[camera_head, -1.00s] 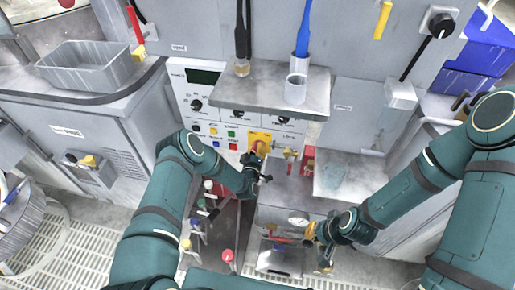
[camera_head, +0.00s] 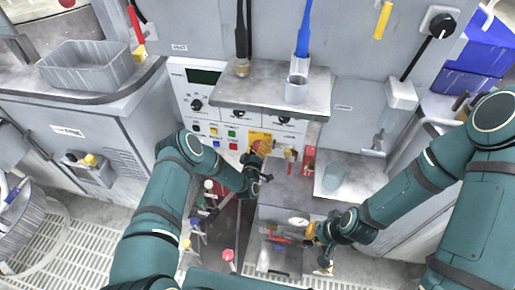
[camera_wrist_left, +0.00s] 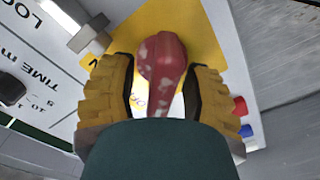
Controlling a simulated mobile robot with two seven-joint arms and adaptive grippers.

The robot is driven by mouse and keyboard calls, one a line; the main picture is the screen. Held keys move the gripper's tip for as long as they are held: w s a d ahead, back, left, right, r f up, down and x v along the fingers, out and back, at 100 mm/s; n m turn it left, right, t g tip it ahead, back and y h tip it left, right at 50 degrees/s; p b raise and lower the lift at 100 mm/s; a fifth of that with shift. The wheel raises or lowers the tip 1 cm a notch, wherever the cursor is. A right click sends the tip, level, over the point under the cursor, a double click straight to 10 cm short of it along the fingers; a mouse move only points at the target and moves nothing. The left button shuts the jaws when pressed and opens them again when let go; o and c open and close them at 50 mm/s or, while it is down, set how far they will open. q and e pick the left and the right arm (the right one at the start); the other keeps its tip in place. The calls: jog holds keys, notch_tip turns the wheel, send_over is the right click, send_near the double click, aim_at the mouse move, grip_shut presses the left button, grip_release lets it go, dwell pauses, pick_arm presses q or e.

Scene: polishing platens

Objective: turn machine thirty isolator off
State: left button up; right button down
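The isolator is a red knob with pale worn patches (camera_wrist_left: 163,65) on a yellow plate (camera_wrist_left: 203,35). In the head view the yellow plate (camera_head: 260,136) is at the lower right of the white control panel. My left gripper (camera_head: 262,158) is at it, partly hiding the knob. In the left wrist view its yellow ribbed fingers (camera_wrist_left: 161,85) stand on either side of the knob, with a narrow gap showing at the left finger. My right gripper (camera_head: 325,262) hangs low, away from the panel; its fingers are too small to judge.
Coloured buttons (camera_head: 232,133) sit left of the plate. A pressure gauge (camera_head: 298,222) is below, close to my right gripper. Several colour-capped bottles stand below my left forearm.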

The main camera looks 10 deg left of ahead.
pick_arm(q)
jog(key=shift+s, duration=0.1)
jog(key=s, duration=1.2)
jog(key=shift+w, duration=0.1)
jog(key=s+d+r+m+g+h, duration=0.2)
jog(key=s+r+m+g, duration=0.1)
jog(key=s+g, duration=0.5)
jog(key=s+d+r+m+g+h, duration=0.2)
jog(key=s+g, duration=0.6)
jog(key=s, duration=0.5)
jog(key=r+m, duration=0.1)
jog(key=m, duration=0.1)
jog(key=shift+s+r+m, duration=0.2)
jog(key=shift+m, duration=0.1)
jog(key=shift+d, duration=0.1)
